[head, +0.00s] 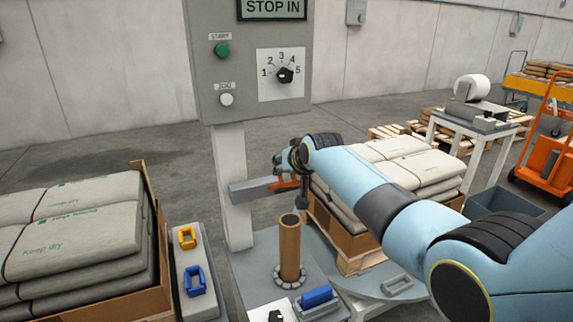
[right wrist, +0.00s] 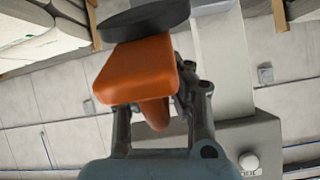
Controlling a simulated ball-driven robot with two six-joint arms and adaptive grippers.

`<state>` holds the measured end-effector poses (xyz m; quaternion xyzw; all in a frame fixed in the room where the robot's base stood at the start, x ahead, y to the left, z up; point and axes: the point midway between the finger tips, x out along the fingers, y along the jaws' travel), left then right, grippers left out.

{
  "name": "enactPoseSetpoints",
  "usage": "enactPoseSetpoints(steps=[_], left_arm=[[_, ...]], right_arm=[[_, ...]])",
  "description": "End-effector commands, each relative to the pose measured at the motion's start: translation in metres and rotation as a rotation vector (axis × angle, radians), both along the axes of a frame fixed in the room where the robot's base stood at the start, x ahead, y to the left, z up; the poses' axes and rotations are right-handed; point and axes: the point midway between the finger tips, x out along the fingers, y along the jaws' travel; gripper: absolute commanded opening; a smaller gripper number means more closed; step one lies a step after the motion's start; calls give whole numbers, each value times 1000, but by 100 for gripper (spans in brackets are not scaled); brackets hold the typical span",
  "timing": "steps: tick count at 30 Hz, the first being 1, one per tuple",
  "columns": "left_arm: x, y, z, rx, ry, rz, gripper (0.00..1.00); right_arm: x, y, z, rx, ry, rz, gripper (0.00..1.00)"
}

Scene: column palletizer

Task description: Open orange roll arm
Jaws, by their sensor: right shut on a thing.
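The orange roll arm (head: 284,183) sits at the end of a grey bar (head: 250,189) on the pale column below the control panel. My right gripper (head: 294,182) is shut on it and partly covers it in the head view. In the right wrist view the orange arm (right wrist: 140,70) lies between the fingers of my right gripper (right wrist: 157,100), with a dark round disc (right wrist: 145,18) touching its far end. How far the arm is swung is hard to tell. My left gripper is not in view.
A brown tube (head: 290,248) stands upright in a ring on the grey table below my right gripper. A blue block (head: 317,297) lies beside it. Stacked sacks (head: 405,160) on a pallet are behind my right arm. The control panel (head: 208,60) hangs above left.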

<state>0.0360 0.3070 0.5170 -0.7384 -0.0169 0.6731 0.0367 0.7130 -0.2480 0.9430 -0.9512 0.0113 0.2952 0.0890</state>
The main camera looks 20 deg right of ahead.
Motion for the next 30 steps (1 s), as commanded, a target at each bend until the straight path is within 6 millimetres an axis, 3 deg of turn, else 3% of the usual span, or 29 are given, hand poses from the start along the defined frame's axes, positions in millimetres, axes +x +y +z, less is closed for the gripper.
enactPoseSetpoints(steps=[15,16,21,30], left_arm=[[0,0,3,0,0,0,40],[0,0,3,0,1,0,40],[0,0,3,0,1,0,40],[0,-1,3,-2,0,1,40]], right_arm=[[4,1,3,1,19,1,0],[4,1,3,1,19,1,14],[4,1,4,2,18,0,36],[4,2,4,2,19,1,36]])
